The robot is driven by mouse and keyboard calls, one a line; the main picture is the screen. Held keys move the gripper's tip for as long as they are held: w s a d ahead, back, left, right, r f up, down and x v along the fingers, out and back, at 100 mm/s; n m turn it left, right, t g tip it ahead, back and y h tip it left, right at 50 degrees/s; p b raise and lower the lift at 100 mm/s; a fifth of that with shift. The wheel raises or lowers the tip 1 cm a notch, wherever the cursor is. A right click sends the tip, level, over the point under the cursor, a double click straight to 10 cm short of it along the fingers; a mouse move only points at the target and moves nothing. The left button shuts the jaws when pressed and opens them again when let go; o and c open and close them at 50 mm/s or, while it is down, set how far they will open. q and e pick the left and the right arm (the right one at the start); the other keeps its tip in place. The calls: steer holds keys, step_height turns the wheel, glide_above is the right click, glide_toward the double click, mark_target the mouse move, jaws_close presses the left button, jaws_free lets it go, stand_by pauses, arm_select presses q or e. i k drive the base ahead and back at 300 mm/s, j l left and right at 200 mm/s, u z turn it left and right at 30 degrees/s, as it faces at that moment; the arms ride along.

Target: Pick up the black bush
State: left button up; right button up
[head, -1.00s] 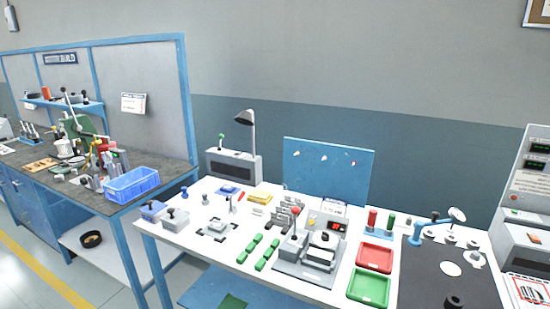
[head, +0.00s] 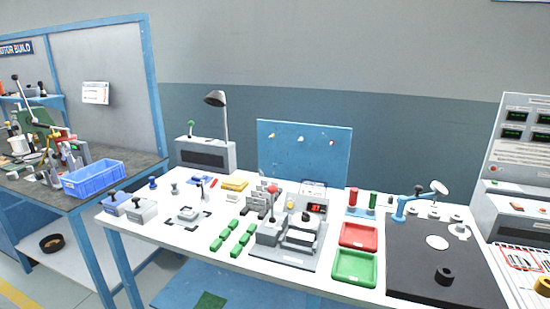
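A short black cylindrical piece with a hole in its top, which looks like the black bush (head: 444,275), stands upright on the dark mat (head: 410,283) at the right end of the white bench. Nothing touches it or covers it. Neither of my grippers shows in the head view.
A red tray (head: 345,242) and a green tray (head: 335,277) lie left of the mat. A blue stand with a white disc (head: 438,187) and a flat white disc (head: 437,242) are behind the bush. A grey fixture (head: 287,258) stands mid-bench. A console (head: 500,205) stands at right.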

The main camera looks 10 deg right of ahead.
mark_target(445, 276)
steer(key=z, duration=1.35)
